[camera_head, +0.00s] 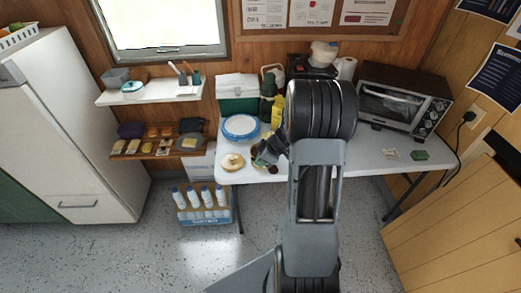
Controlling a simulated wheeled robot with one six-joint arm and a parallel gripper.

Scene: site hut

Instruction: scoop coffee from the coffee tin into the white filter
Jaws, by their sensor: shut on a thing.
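A small round, cream-white thing (233,161), which looks like the white filter, sits at the front left corner of the white table. My gripper (267,155) is low over the table just to the right of it, apart from it. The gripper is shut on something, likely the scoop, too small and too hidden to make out. A yellowish and dark round thing (258,164) shows beside and under the gripper; it may be the coffee tin, partly covered by my gripper. I cannot see any coffee in the scoop.
Blue-rimmed plates (241,127) lie behind the filter, before a green and white cooler (238,94). A dark flask (268,100) and a yellow pack (278,112) stand behind my gripper. A toaster oven (400,98) is at right. The table (375,148) is mostly clear there.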

